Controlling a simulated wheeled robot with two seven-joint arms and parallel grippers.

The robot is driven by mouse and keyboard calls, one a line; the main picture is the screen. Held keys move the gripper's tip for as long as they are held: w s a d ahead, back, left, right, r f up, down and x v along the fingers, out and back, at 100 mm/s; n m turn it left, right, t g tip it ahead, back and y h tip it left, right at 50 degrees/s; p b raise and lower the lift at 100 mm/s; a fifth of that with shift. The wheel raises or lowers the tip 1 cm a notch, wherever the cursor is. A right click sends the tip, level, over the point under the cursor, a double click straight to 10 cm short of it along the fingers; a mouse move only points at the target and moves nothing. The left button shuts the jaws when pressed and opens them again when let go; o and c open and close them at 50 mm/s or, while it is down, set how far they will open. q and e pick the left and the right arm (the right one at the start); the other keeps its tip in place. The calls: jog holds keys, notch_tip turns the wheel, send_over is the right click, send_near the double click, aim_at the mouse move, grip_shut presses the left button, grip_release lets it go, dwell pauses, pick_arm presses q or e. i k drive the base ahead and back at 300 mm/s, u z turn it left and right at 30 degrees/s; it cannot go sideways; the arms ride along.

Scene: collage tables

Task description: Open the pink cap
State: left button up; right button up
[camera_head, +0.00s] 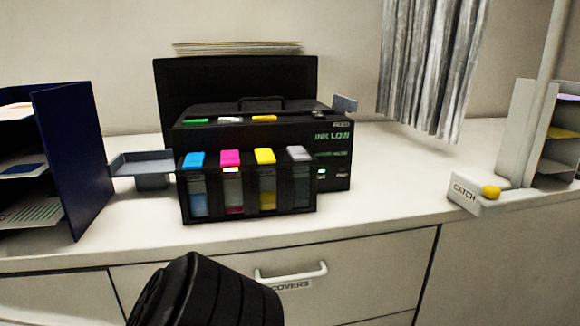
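The pink cap (230,158) sits on top of the second tank from the left, in the front tank block (248,215) of a black printer (335,165). It lies at about the same height as its neighbours and looks shut. The tank window under it (233,187) is mostly dark grey, with a thin pink band near the bottom. A blue cap (194,160) is to its left, and a yellow cap (264,156) and a grey cap (299,153) are to its right. Neither gripper is in view, and nothing touches the pink cap.
A grey tray (145,160) stands left of the printer, beside a dark blue shelf unit (75,155). A white block marked CATCH with a yellow button (491,192) is at the right. Grey strips (425,65) hang above. The counter (400,200) right of the printer is clear.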

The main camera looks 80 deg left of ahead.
aim_at(228, 158)
jog(key=k, duration=0.55)
jog(key=u, duration=0.85)
